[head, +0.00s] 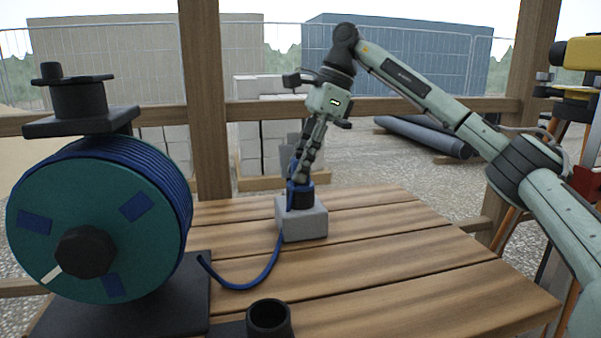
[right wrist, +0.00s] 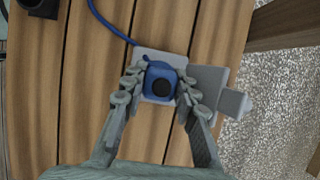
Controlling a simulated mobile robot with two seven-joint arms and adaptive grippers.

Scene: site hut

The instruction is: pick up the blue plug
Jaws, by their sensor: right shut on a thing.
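The blue plug (head: 300,190) stands upright at the grey block (head: 302,225) on the wooden table, with a blue cable running from it. My right gripper (head: 300,178) reaches down from above and is shut on the plug. In the right wrist view the plug (right wrist: 160,83) sits between the two fingers of my right gripper (right wrist: 161,92), over the pale block (right wrist: 150,54). I cannot tell whether the plug's lower end is inside the block or just on it. My left gripper is not in view.
A cable reel (head: 95,220) with a teal face stands at the left, and its blue cable (head: 245,286) curves across the table to the plug. A dark cup-like holder (head: 268,318) stands at the front edge. The table's right side (head: 400,250) is clear. A wooden post (head: 205,100) rises behind.

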